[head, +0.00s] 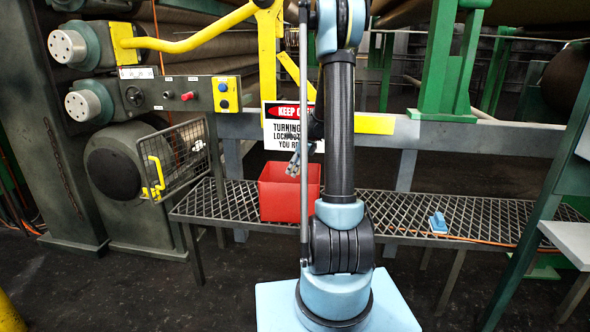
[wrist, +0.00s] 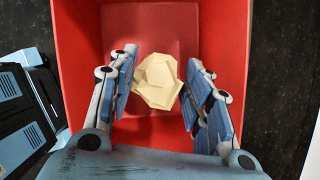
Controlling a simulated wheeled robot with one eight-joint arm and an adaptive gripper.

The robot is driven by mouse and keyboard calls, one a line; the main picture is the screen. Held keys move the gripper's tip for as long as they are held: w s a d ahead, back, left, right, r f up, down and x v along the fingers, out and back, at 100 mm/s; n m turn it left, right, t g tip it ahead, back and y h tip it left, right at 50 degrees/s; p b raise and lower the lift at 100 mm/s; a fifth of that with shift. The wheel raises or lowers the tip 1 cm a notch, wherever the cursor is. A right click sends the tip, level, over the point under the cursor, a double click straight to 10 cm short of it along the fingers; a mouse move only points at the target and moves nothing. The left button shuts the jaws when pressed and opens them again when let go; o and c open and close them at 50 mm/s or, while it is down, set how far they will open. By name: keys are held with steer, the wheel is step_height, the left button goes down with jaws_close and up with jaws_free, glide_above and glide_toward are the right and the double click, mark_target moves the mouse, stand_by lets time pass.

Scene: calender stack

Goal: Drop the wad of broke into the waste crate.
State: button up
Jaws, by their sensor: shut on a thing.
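The waste crate (head: 284,202) is a red open box standing on a metal grating bench, behind my arm in the head view. Its red walls (wrist: 228,42) fill most of the wrist view. My gripper (head: 294,168) is over the crate's opening, partly hidden by my arm. In the wrist view, the wad of broke (wrist: 157,80) is a pale cream, crumpled lump between the blue finger pads of my gripper (wrist: 160,78), with the crate floor behind it. The gripper is shut on the wad. I cannot make out the wad in the head view.
The grating bench (head: 460,212) runs left and right of the crate. A small blue object (head: 438,223) and an orange cable lie on its right part. A warning sign (head: 288,126) hangs just above the crate on a grey beam. A wire guard (head: 180,157) stands at left.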

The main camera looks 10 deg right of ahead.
steer(key=o, duration=1)
steer(key=shift+c, duration=0.2)
steer(key=v, duration=1.2)
steer(key=shift+s, duration=0.1)
